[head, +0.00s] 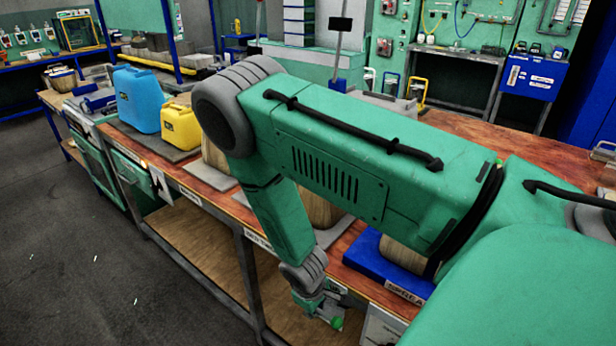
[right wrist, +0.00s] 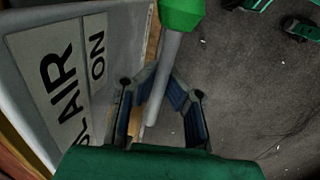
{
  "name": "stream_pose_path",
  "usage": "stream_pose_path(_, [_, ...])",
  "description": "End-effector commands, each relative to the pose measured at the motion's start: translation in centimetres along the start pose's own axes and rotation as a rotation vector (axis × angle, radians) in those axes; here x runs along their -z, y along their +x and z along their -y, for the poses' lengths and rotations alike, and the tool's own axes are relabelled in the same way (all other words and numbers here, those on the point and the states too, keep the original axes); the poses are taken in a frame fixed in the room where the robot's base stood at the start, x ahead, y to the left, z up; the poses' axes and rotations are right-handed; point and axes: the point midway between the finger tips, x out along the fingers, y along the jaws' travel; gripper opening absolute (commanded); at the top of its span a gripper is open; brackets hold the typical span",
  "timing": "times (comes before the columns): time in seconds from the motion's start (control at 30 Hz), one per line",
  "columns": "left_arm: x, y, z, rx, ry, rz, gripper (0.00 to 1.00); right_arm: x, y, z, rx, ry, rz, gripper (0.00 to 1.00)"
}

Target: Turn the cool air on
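A grey lever with a green end (right wrist: 183,12) shows in the right wrist view, beside a pale panel (right wrist: 55,75) whose partly cut-off lettering reads "AIR" and "ON". My right gripper (right wrist: 162,95) has its fingers spread apart, with the lever's grey rod running between them in the picture. I cannot tell whether a finger touches the rod. In the head view my right gripper (head: 322,306) hangs at the front edge of the bench, near a green tip (head: 337,323). The pale panel (head: 382,326) is partly hidden there by my arm. My left gripper is not in view.
The wooden bench (head: 205,178) runs across the head view, with a lower shelf (head: 205,237) under it. A blue canister (head: 137,98) and a yellow canister (head: 181,124) stand on it. A blue tray (head: 365,262) is partly behind my arm. The floor at left is clear.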

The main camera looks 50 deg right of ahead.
Motion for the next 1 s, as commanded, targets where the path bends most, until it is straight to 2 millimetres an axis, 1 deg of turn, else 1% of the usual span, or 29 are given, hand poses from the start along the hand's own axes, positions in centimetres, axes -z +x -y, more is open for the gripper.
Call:
stream_pose_path(0.03, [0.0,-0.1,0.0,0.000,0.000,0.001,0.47,0.6,-0.2,-0.1,-0.003,0.000,-0.014,0.00])
stream_pose_path(0.33, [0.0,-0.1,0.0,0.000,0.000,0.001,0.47,0.8,-0.3,-0.2,-0.004,0.000,-0.017,0.00])
stream_pose_path(0.37, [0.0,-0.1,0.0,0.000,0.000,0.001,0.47,0.8,-0.3,-0.2,-0.004,0.000,-0.017,0.04])
stream_pose_path(0.4, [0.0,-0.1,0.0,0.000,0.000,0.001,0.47,0.8,-0.3,-0.2,-0.004,0.000,-0.017,0.18])
stream_pose_path(0.43, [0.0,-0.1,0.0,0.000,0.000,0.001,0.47,0.7,-0.3,-0.2,-0.004,0.000,-0.017,0.29])
stream_pose_path(0.47, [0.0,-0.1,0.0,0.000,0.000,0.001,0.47,0.7,-0.3,-0.2,-0.003,0.000,-0.015,0.31])
stream_pose_path(0.8, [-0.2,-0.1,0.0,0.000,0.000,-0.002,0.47,0.3,-0.4,-0.1,-0.002,0.000,-0.007,0.31])
stream_pose_path(0.87, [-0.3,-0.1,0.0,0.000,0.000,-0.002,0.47,0.4,-0.8,-0.1,-0.002,-0.001,-0.007,0.31])
stream_pose_path(0.97, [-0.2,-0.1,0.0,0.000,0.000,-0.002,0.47,0.4,-2.3,-0.1,-0.002,-0.001,-0.009,0.31])
stream_pose_path(1.0, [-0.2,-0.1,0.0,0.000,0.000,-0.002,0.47,0.4,-3.1,-0.1,-0.002,-0.001,-0.010,0.31])
